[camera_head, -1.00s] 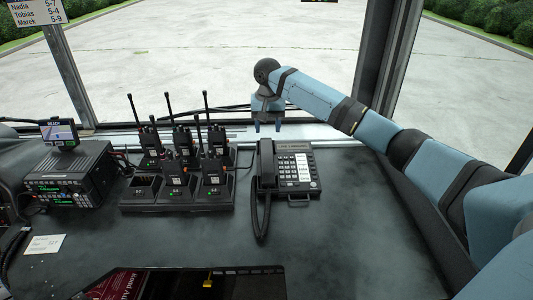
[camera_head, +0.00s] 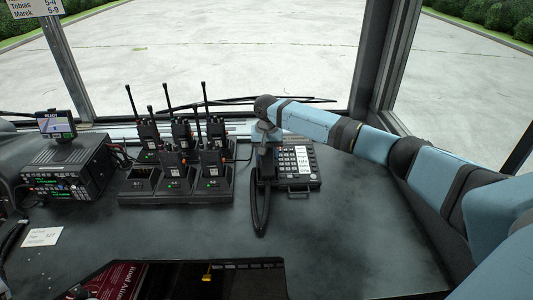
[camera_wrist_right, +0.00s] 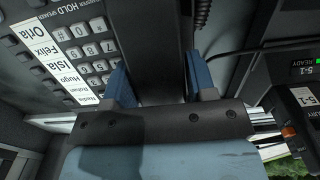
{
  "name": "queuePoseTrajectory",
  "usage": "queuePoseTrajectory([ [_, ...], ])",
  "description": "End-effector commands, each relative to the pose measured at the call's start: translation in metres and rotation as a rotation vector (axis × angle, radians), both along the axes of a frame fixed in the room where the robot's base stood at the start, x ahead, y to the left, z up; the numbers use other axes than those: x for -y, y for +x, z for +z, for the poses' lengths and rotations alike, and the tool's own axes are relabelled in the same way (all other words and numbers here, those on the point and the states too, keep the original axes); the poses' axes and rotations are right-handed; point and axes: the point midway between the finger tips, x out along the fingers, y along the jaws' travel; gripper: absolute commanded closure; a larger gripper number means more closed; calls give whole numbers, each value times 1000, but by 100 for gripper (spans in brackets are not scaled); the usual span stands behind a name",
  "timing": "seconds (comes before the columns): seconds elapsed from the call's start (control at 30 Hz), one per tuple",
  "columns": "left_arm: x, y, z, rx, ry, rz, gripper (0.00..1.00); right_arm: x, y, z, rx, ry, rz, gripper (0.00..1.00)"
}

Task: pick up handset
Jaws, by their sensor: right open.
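The black desk phone (camera_head: 303,181) lies on the dashboard, its handset (camera_head: 265,173) resting along its left side. My right gripper (camera_head: 266,147) is over the upper part of the handset and hides it there. In the right wrist view the handset (camera_wrist_right: 160,40) runs between the two blue fingers of the open gripper (camera_wrist_right: 158,72), one finger on each side. I cannot tell whether the fingers touch it. The phone's keypad (camera_wrist_right: 92,48) shows left of the fingers. My left gripper is not in view.
A charger rack (camera_head: 205,197) with several handheld radios stands left of the phone. A radio unit (camera_head: 70,172) with a small screen sits further left. The dashboard right of the phone is clear.

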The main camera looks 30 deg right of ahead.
Motion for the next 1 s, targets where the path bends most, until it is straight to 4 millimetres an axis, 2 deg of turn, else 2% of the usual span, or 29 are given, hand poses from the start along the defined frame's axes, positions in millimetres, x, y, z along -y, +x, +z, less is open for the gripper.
queuePoseTrajectory([
  [0.23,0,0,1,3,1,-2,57,0,0,-2,1,0,0,51],
  [0.37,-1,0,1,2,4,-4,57,0,0,-2,1,0,1,81],
  [0.4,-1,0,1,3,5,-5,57,0,0,-2,1,0,0,83],
  [0.67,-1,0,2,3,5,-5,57,0,1,1,3,1,0,83],
  [0.77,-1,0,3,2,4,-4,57,0,1,10,4,1,1,83],
  [0.87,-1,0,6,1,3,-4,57,0,1,29,6,1,1,83],
  [1.0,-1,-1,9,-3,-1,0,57,0,1,67,7,2,2,83],
])
